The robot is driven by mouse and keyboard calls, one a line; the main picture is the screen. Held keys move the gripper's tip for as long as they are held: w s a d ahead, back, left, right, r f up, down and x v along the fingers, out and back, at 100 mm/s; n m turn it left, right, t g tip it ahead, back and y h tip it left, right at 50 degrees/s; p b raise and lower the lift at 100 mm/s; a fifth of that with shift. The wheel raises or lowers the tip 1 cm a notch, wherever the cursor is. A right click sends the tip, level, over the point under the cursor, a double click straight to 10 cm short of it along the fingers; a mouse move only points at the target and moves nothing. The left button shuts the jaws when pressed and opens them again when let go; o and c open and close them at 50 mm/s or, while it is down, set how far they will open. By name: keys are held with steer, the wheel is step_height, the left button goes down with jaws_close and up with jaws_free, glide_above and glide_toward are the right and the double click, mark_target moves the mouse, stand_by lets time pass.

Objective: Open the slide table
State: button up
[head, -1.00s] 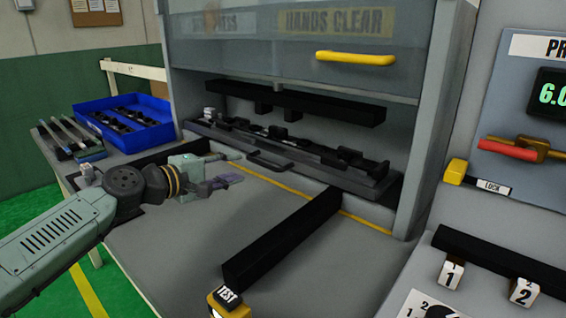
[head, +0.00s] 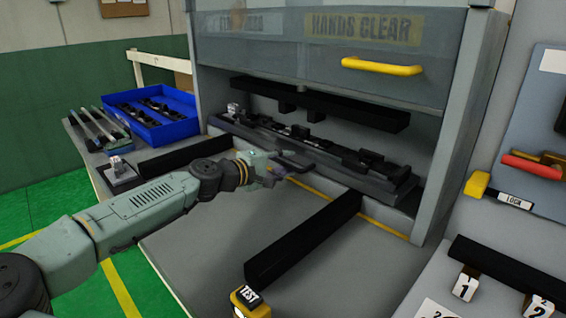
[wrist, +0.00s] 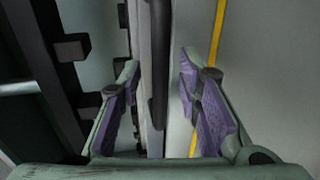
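The slide table (head: 342,179) is a long dark grey tray carrying black fixtures, sitting in the opening under the raised guard. A black bar handle (head: 297,163) sticks out from its front. My gripper (head: 273,172) is at that handle, reaching in from the left, and its fingertips partly overlap it in the head view. In the wrist view, my gripper (wrist: 160,103) has its purple-padded fingers apart. The black handle (wrist: 159,65) runs between them, with a gap visible to the right finger. Contact is not visible.
A yellow-handled guard (head: 382,66) hangs above. Two black rails (head: 305,238) flank the grey bench top (head: 215,245), which is clear between them. A blue bin (head: 155,128) of black parts stands at the left. A button labelled TEST (head: 247,296) sits at the front.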

steer(key=shift+c, duration=0.6)
jaws_close()
